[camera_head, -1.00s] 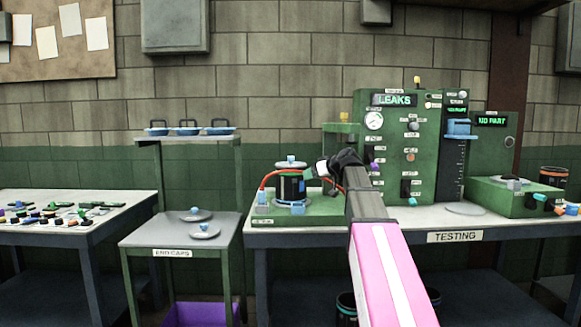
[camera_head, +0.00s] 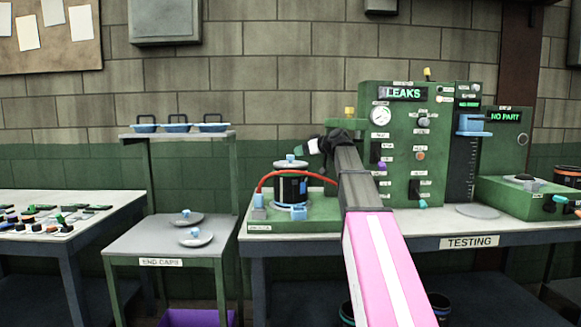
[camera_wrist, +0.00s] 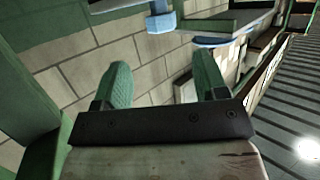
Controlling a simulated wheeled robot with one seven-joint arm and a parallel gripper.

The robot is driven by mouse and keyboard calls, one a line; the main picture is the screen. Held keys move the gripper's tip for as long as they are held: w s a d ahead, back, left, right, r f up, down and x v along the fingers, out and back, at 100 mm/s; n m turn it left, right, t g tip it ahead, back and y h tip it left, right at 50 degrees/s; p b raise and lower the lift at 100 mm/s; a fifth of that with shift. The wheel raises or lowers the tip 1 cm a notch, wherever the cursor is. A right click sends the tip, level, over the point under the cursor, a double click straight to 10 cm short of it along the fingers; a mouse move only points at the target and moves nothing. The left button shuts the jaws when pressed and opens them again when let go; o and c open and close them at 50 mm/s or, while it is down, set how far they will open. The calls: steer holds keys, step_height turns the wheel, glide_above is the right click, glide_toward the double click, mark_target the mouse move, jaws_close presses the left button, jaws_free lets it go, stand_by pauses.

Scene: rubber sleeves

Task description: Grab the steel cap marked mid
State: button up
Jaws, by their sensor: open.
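Two round steel caps with blue knobs lie on the grey end caps table: a rear cap (camera_head: 187,219) and a front cap (camera_head: 196,238). A third cap with a blue knob (camera_head: 291,162) sits on top of a black cylinder (camera_head: 291,188) on the testing bench. No mid marking can be read on any of them. My gripper (camera_head: 312,149) is up beside the top of the cylinder, apart from the table caps. In the wrist view my gripper (camera_wrist: 164,82) shows two green fingers spread apart with nothing between them.
The end caps table (camera_head: 135,240) stands left of the testing bench (camera_head: 410,239). A red hose (camera_head: 300,173) arches over the cylinder. The green leak tester (camera_head: 400,150) stands behind my arm.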

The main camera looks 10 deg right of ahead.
mark_target(291, 162)
steer(key=x, duration=0.6)
steer(key=shift+w+a+f, duration=0.1)
steer(key=shift+a+f, duration=0.15)
steer(key=shift+f, duration=0.05)
steer(key=c, duration=1.2)
